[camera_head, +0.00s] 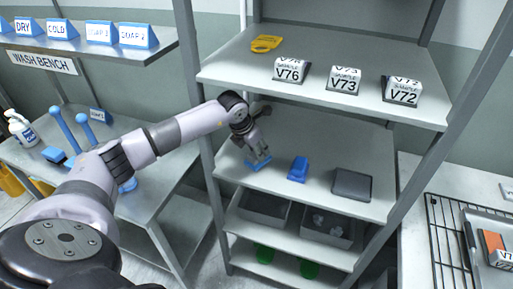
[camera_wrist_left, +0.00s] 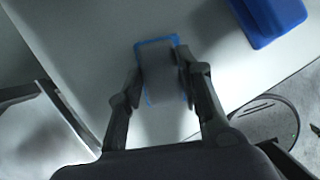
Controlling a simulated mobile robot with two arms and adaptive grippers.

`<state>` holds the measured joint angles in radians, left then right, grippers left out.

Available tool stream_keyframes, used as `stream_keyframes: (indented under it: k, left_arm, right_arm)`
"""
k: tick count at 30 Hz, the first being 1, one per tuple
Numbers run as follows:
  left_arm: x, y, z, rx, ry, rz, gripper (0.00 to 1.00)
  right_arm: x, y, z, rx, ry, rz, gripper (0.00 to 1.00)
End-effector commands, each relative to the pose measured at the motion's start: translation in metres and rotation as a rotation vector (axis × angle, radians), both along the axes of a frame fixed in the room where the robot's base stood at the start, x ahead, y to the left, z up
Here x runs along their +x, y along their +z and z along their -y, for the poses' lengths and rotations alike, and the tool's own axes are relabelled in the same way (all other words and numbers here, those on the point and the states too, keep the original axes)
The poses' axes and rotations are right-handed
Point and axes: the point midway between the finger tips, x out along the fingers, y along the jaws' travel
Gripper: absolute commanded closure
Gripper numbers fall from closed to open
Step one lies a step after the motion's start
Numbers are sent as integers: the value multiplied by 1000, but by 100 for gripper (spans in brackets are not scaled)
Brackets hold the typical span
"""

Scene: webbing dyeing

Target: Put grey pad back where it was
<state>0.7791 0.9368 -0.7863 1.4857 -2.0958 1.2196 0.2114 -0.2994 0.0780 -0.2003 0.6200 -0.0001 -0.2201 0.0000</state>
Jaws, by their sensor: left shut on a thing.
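My left gripper (camera_head: 257,157) is over the left part of the middle shelf of the rack. It is shut on the grey pad (camera_wrist_left: 160,75), whose grey face with a blue border shows between the two fingers in the left wrist view. In the head view only a blue edge of the pad (camera_head: 258,165) shows under the fingertips, at or just above the shelf surface; I cannot tell if it touches. My right gripper is not in view.
On the middle shelf (camera_head: 318,201), a blue block (camera_head: 298,169) stands right of my gripper, and a dark grey flat tray (camera_head: 352,185) lies further right. The upper shelf (camera_head: 235,66) holds a yellow tag (camera_head: 266,43) and labelled sample blocks (camera_head: 344,80). Grey bins (camera_head: 328,228) sit below.

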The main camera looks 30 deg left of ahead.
Motion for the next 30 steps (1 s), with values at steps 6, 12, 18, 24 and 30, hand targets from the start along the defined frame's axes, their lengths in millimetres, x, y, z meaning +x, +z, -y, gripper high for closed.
stream_keyframes:
  k: [6,12,18,24,30]
  left_arm:
    - [-1,-1,0,0,0,-3,57]
    - [-1,-1,0,0,1,-2,47]
    - [-1,0,0,0,1,-1,47]
    - [-5,8,-1,1,-1,3,47]
    - [-44,5,-10,6,0,-3,47]
  right_arm:
    - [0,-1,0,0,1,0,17]
    - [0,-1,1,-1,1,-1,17]
    - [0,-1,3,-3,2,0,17]
    - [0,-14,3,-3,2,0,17]
    - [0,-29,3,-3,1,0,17]
